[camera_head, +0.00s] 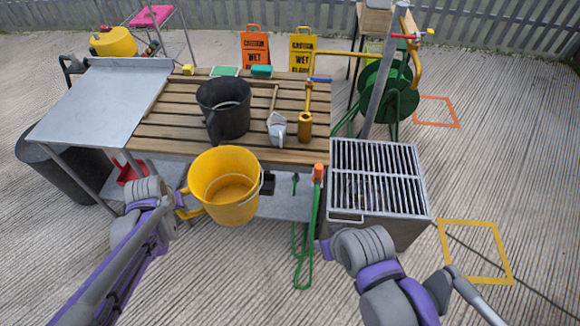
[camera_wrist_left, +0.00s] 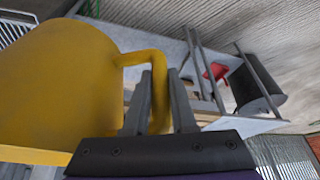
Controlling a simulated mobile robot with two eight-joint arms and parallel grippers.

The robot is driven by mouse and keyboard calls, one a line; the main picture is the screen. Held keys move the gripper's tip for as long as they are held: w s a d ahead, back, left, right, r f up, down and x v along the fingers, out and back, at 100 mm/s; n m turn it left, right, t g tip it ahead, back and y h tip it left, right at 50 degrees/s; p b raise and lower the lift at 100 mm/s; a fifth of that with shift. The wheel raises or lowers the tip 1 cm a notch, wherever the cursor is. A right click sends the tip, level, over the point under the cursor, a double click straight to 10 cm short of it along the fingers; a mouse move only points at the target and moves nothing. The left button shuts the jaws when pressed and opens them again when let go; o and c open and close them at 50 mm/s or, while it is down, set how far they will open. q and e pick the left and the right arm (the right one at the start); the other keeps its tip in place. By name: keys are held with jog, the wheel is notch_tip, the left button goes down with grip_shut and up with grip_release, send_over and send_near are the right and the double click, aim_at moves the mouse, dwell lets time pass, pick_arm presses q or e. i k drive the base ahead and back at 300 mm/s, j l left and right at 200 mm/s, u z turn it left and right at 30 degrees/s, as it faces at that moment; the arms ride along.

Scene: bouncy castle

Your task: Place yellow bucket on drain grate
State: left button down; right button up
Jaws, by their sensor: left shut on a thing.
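The yellow bucket (camera_head: 228,208) hangs upright and looks empty, in front of the slatted table's near edge. My left gripper (camera_head: 183,204) is shut on the bucket's side handle. In the left wrist view the two fingers (camera_wrist_left: 158,105) close around the yellow handle, with the bucket wall (camera_wrist_left: 60,85) filling the left side. The drain grate (camera_head: 376,165) is a barred metal top on a grey box, to the right of the bucket and apart from it. Nothing stands on the grate. My right gripper (camera_head: 324,248) is low in front of the grate box; its fingers are mostly hidden.
A black bucket (camera_head: 224,112), a grey scoop (camera_head: 277,130) and a yellow tool (camera_head: 305,125) are on the slatted table (camera_head: 180,139). A green hose with an orange nozzle (camera_head: 318,173) hangs between the table and grate box. A green reel (camera_head: 388,95) stands behind the grate.

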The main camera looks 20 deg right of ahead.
aim_at(376, 182)
jog(key=k+z, duration=0.3)
jog(key=k+l+z, duration=0.1)
jog(key=z, duration=0.25)
jog(key=l+z, duration=0.15)
jog(key=z, duration=2.8)
jog(key=i+j, duration=0.8)
jog(key=i+j+u, duration=0.1)
jog(key=i+u, duration=0.15)
jog(key=i, duration=0.3)
jog(key=i+u, duration=0.25)
jog(key=i, duration=0.25)
jog(key=i+j+u, duration=0.1)
jog(key=u, duration=0.4)
jog(key=i+u, duration=0.3)
jog(key=u, duration=0.15)
jog(key=i+u, duration=0.15)
jog(key=u, duration=0.35)
jog(key=i+u, duration=0.15)
jog(key=u, duration=0.35)
jog(key=i+u, duration=0.2)
jog(key=u, duration=0.25)
jog(key=i+l+u, duration=0.15)
jog(key=u, duration=0.35)
